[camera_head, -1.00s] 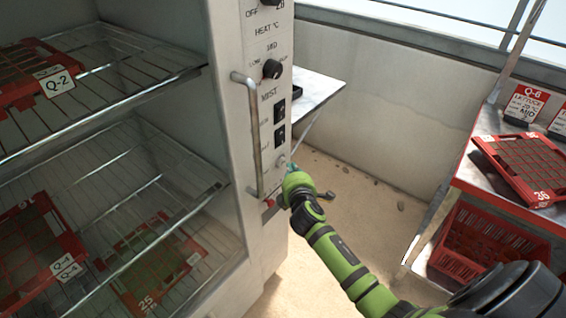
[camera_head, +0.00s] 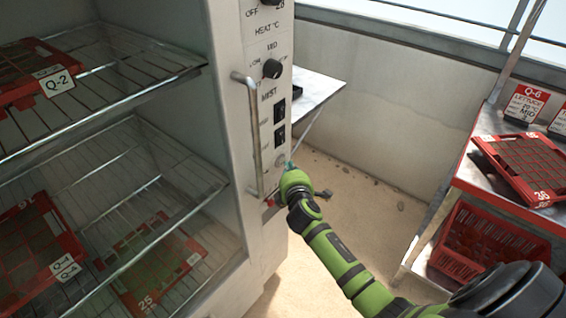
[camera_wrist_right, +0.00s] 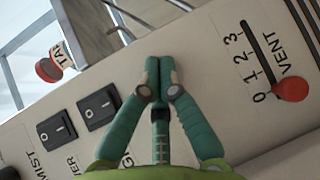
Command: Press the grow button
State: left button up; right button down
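The cabinet's control panel (camera_head: 266,100) faces right in the head view. A pale round button (camera_head: 281,159) sits low on it, below two black rocker switches. My right gripper (camera_head: 289,165) is close beside this button in the head view; whether it touches the panel I cannot tell. In the right wrist view my right gripper (camera_wrist_right: 158,72) has its two teal fingers together, with nothing visible between them. A label starting with "G" is partly covered by the fingers there, and no button shows in that view. My left gripper is not in view.
The right wrist view shows two black rocker switches (camera_wrist_right: 98,107) and a red-knobbed VENT slider (camera_wrist_right: 290,89) near the fingers. A vertical handle (camera_head: 256,140) stands beside the panel. Red trays lie on the cabinet shelves. A bench (camera_head: 455,182) with trays stands right.

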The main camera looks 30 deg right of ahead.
jog(key=shift+w+a, duration=0.15)
jog(key=shift+w, duration=0.3)
dwell(0.6)
jog(key=shift+s+d+p, duration=0.35)
jog(key=shift+s+p, duration=0.05)
jog(key=shift+s, duration=0.45)
jog(key=s, duration=0.1)
jog(key=s+d+p, duration=0.1)
jog(key=s, duration=0.1)
jog(key=s+d+p, duration=0.1)
jog(key=shift+s, duration=0.3)
dwell(0.5)
